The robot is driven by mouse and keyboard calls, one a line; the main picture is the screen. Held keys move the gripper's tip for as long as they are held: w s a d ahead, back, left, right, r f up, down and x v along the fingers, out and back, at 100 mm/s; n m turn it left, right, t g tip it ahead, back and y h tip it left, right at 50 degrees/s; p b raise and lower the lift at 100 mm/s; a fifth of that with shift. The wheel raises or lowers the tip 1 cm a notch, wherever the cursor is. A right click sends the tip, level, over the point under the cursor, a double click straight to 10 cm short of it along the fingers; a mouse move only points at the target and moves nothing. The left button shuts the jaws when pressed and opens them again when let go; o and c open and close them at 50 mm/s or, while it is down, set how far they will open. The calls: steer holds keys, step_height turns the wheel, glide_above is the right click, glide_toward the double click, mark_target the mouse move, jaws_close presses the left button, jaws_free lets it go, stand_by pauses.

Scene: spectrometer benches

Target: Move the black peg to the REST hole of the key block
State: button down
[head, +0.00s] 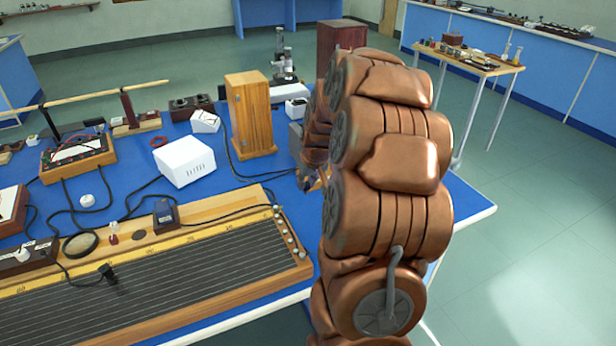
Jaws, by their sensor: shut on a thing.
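My gripper (309,182) is at the right part of the blue bench, low over its top, and mostly hidden behind my own copper-coloured arm. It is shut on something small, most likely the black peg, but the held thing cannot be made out. A small light-brown wooden piece shows beside the fingertips, partly covered by the arm. It may be the key block, but its holes and any REST label cannot be read.
A tall wooden box (250,115) and a white box (185,161) stand left of my gripper. A long wire board (150,290) fills the bench front. A microscope (284,62) and a dark red box (340,40) stand behind. Cables lie across the blue top.

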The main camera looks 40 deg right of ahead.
steer(key=r, duration=0.1)
steer(key=s+a+r, duration=0.1)
steer(key=r, duration=0.1)
steer(key=shift+s+a+r, duration=0.1)
steer(key=shift+s+a, duration=0.1)
steer(key=shift+a, duration=0.05)
stand_by(0.6)
steer(key=shift+a, duration=0.1)
